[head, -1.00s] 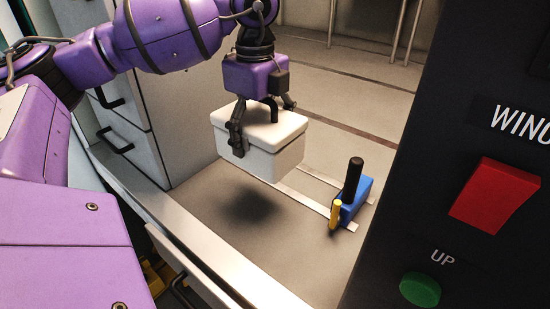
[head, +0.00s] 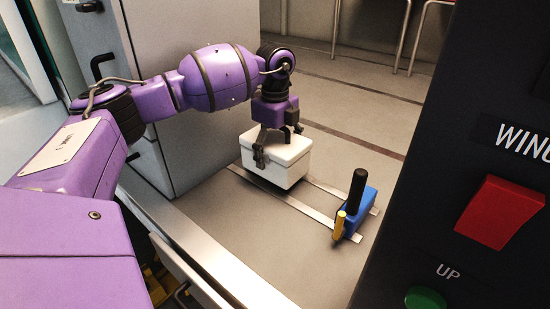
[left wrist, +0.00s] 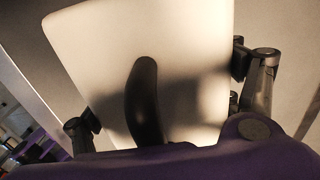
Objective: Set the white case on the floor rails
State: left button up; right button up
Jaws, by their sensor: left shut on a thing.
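The white case (head: 278,165) is a lidded box held upright in my left gripper (head: 277,146), whose fingers are shut on its sides. In the head view it is over the far left part of the two pale floor rails (head: 290,203). I cannot tell whether its base touches them. In the left wrist view the case's pale top (left wrist: 150,60) fills the middle, with a finger of my left gripper (left wrist: 165,100) on each side and a dark curved handle (left wrist: 145,100) across it. My right gripper is not in view.
A blue block with a black post and a yellow piece (head: 357,208) stands on the right end of the rails. A dark panel with a red button (head: 500,212) and green button blocks the right side. A grey cabinet (head: 190,100) stands behind my left arm.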

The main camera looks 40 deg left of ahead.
pick_arm(q)
jog(key=shift+f, duration=1.05)
jog(key=o, duration=1.6)
jog(key=shift+o, duration=0.2)
notch_tip(320, 180, up, 12)
jog(key=shift+s+r, duration=0.1)
